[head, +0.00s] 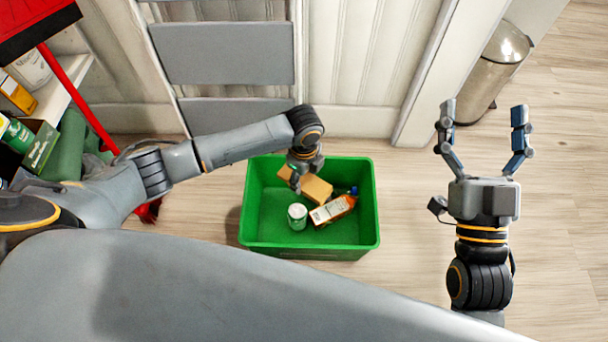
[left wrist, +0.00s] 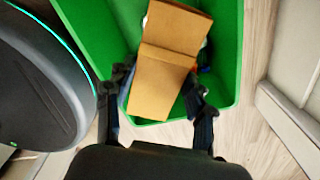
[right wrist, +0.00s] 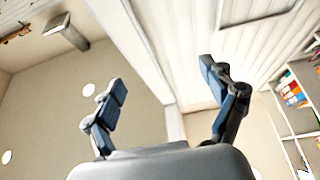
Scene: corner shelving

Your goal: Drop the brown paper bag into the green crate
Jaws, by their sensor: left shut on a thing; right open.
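The brown paper bag (head: 315,189) is in my left gripper (head: 304,175), which is shut on it over the green crate (head: 260,238). In the left wrist view the bag (left wrist: 165,65) lies between the fingers of the left gripper (left wrist: 160,100), with the crate wall (left wrist: 230,50) around it. I cannot tell whether the bag touches the things below. My right gripper (head: 484,128) is open and empty, to the right of the crate. Its spread fingers (right wrist: 165,100) also show in the right wrist view.
A metal bin (head: 490,70) stands at the back right. A red broom (head: 80,100) and a stocked shelf (head: 70,80) are at the left. The floor right of the crate is clear.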

